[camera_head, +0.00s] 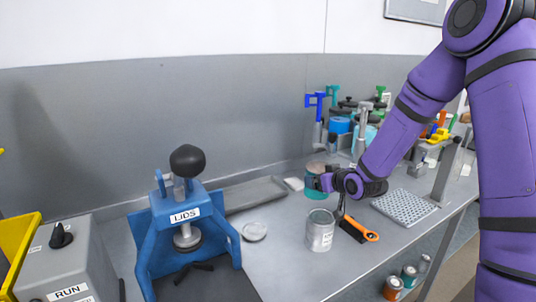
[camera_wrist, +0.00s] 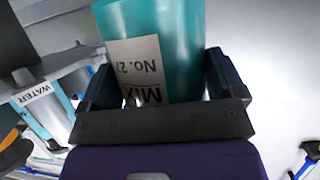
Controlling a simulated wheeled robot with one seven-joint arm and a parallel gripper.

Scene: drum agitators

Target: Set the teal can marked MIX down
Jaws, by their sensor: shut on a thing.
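The teal can marked MIX (camera_wrist: 185,40) is between the two fingers of my gripper (camera_wrist: 160,90) in the wrist view. In the head view my gripper (camera_head: 322,183) is shut on the teal can (camera_head: 315,194), over the back part of the bench. The can looks upright, and its middle is hidden behind the gripper. I cannot tell whether its base touches the bench (camera_head: 280,270).
A grey labelled tin (camera_head: 320,232) stands in front of my gripper, beside an orange-handled brush (camera_head: 358,230). A blue LIDS press (camera_head: 187,232), a round lid (camera_head: 254,231) and a long tray (camera_head: 255,194) are left. A perforated plate (camera_head: 404,207) is right. Clamps and pots crowd behind.

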